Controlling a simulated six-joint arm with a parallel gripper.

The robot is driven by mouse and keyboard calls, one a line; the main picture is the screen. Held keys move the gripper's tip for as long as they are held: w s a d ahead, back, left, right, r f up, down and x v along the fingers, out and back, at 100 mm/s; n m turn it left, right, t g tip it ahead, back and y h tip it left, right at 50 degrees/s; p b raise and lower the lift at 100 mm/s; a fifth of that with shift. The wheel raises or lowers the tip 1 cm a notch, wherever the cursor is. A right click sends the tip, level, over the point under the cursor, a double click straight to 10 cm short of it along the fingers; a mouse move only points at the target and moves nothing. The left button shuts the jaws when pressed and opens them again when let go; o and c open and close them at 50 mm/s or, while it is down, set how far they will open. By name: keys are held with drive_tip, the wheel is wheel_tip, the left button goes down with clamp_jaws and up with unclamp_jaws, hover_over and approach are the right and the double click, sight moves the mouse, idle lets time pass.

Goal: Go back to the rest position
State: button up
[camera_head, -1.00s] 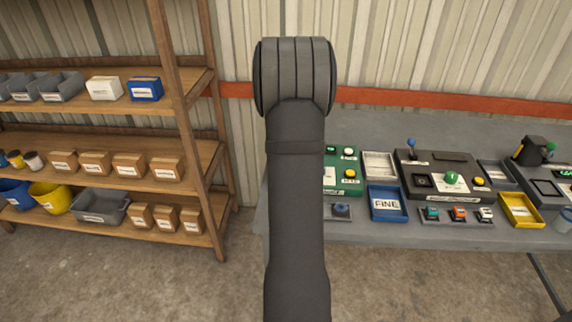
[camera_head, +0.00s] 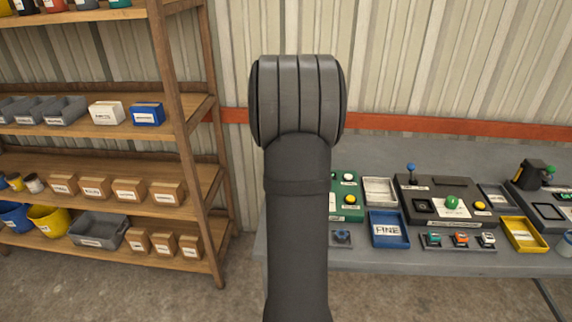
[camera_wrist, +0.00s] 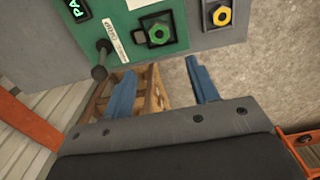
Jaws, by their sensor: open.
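In the wrist view my gripper (camera_wrist: 160,88) shows two blue fingers spread well apart, with nothing between them.
A grey table (camera_head: 400,260) at the right holds a blue tray marked FINE (camera_head: 388,231), a black control box (camera_head: 425,208) and a yellow tray (camera_head: 522,236). A wooden shelf (camera_head: 190,150) with boxes and bins stands at the left. Concrete floor shows between them.

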wheel_tip(320, 180, down, 12)
drive_tip(key=shift+f, duration=0.25)
wheel_tip(320, 180, up, 3)
drive_tip(key=shift+f, duration=0.2)
drive_tip(key=shift+r, duration=0.85)
